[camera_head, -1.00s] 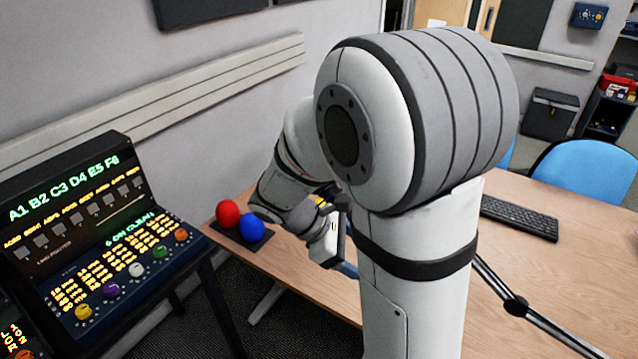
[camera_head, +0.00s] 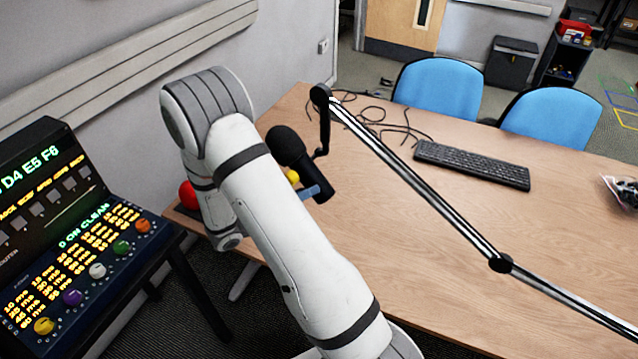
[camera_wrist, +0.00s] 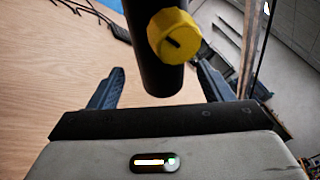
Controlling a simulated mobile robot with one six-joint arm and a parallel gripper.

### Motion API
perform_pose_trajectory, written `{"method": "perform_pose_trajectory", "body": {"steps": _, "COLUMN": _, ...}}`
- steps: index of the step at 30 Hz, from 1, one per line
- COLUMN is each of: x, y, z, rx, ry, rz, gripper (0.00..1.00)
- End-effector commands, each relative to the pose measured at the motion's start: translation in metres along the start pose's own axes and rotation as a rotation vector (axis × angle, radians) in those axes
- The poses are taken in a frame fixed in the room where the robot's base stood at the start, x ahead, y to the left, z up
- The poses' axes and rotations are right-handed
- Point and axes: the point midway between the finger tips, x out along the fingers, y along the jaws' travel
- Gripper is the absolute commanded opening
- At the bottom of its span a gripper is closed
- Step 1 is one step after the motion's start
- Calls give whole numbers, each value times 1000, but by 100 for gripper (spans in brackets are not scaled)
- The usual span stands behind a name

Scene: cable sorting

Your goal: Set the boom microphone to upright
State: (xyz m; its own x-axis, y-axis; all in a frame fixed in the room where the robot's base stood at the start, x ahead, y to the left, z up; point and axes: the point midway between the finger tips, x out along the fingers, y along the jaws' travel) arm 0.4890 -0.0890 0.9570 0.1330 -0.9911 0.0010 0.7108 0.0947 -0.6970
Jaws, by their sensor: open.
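The black boom microphone (camera_head: 312,176) hangs from the end of the boom arm (camera_head: 410,175) over the table. It is tilted in the head view, with its round foam head at upper left and its lower end at lower right. In the wrist view the dark microphone body (camera_wrist: 153,75) comes down between the open fingers of my gripper (camera_wrist: 160,72). A yellow knob (camera_wrist: 174,36) is on its near side; it also shows in the head view (camera_head: 292,176). Contact with the fingers cannot be told. In the head view, my arm hides most of the gripper.
A keyboard (camera_head: 472,165) and loose cables (camera_head: 385,118) lie on the wooden table (camera_head: 440,230). A red ball (camera_head: 188,195) is partly behind my arm. A control console (camera_head: 75,255) stands at left. Blue chairs (camera_head: 440,88) stand behind the table.

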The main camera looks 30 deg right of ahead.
Motion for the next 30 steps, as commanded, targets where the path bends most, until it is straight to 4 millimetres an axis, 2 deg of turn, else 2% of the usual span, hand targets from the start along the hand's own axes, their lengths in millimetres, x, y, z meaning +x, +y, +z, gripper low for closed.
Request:
{"method": "perform_pose_trajectory", "body": {"steps": 3, "x": 22, "y": -2, "z": 0, "rx": 0, "ry": 6, "rz": -6, "gripper": 73}}
{"method": "perform_pose_trajectory", "body": {"steps": 9, "x": 44, "y": -2, "z": -1, "rx": 1, "ry": 7, "rz": -6, "gripper": 73}}
{"method": "perform_pose_trajectory", "body": {"steps": 19, "x": 48, "y": -1, "z": -1, "rx": 2, "ry": 6, "rz": -5, "gripper": 73}}
{"method": "perform_pose_trajectory", "body": {"steps": 30, "x": 49, "y": -1, "z": -1, "rx": 2, "ry": 7, "rz": -6, "gripper": 42}}
